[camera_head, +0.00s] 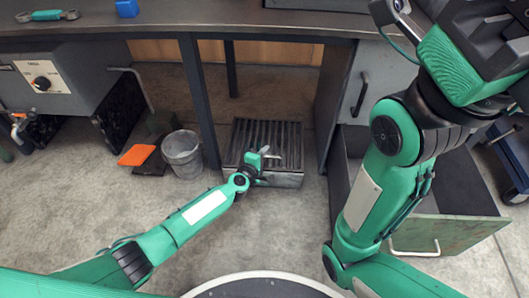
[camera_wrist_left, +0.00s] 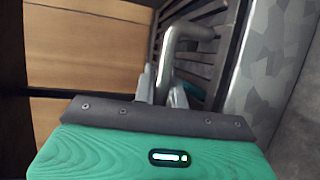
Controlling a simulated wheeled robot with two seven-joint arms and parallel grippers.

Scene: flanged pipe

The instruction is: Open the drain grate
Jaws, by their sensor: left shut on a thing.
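The drain grate (camera_head: 262,132), a dark slatted panel, lies in a grey metal frame (camera_head: 280,181) on the floor under the workbench. Its bent metal handle (camera_wrist_left: 183,38) shows in the left wrist view, in front of the dark slats. My left gripper (camera_head: 262,157) is over the front part of the grate and is shut on the handle. Its fingers partly hide the handle's lower end. Whether the grate is lifted at all is hard to tell. My right arm rises at the right of the head view, and its gripper's fingers cannot be made out.
A grey bucket (camera_head: 182,154) and an orange item (camera_head: 137,155) stand left of the grate. The bench leg (camera_head: 199,100) is close to its left side, a cabinet panel to its right. An open drawer (camera_head: 450,232) juts out at the right. The floor in front is clear.

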